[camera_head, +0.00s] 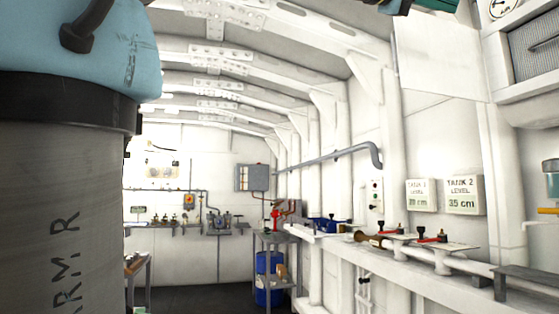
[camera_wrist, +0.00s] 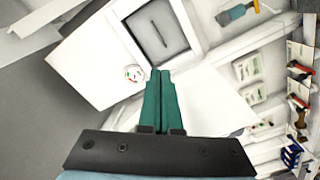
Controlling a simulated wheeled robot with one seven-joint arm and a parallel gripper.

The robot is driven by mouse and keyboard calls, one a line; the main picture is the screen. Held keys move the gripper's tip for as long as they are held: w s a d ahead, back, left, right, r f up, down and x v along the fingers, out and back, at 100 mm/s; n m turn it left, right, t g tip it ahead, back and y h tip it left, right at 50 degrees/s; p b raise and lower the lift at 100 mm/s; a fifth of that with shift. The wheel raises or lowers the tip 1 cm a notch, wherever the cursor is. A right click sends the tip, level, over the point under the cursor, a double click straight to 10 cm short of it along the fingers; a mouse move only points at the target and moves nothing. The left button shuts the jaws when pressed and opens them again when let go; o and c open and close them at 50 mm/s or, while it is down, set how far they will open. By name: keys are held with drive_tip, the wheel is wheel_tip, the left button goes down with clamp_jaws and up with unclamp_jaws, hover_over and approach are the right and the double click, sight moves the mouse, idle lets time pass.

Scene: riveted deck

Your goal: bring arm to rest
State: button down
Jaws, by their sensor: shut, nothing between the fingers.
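My gripper (camera_wrist: 160,74) shows in the wrist view as two green fingers pressed together, with nothing between them. It points toward a white wall with a grey framed panel (camera_wrist: 160,33) and a round gauge (camera_wrist: 133,73). Its fingertips appear apart from the wall, though the exact gap cannot be told. In the head view, part of my arm, grey with a blue joint, fills the left side. A small green and dark part shows at the top edge of the head view; the fingertips are not clear there.
A shelf along the right wall (camera_head: 430,262) carries valves with red handles (camera_head: 381,237). Two tank level signs (camera_head: 464,195) hang above it. A blue barrel (camera_head: 269,279) stands under a small table at the back. Dark floor lies open in the middle.

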drive_tip(key=w+a+f+n+t+y, duration=0.1)
drive_tip(key=w+a+f+y, duration=0.25)
drive_tip(key=w+f, duration=0.6)
drive_tip(key=w+a+f+n+t+y, duration=0.1)
drive_tip(key=w+a+f+n+y, duration=0.3)
drive_tip(key=f, duration=1.1)
drive_tip(key=w+a+f+m+y, duration=0.1)
drive_tip(key=w+a+f+y, duration=0.3)
drive_tip(key=w+f, duration=0.6)
drive_tip(key=s+a+f+g+y, duration=0.1)
drive_tip(key=s+a+f+y, duration=0.15)
drive_tip(key=a+f, duration=0.65)
drive_tip(key=s+a+f+g+y, duration=0.1)
drive_tip(key=s+a+f, duration=0.3)
drive_tip(key=f, duration=0.9)
drive_tip(key=s+a+f+m+g+y, duration=0.1)
drive_tip(key=s+a+f+g+y, duration=0.1)
drive_tip(key=s+a+f, duration=0.7)
wheel_tip(320, 180, down, 4)
drive_tip(key=shift+s+a+f+g+p, duration=0.1)
drive_tip(key=shift+s+a+g+p, duration=0.35)
drive_tip(key=shift+a, duration=0.8)
drive_tip(key=shift+d, duration=0.1)
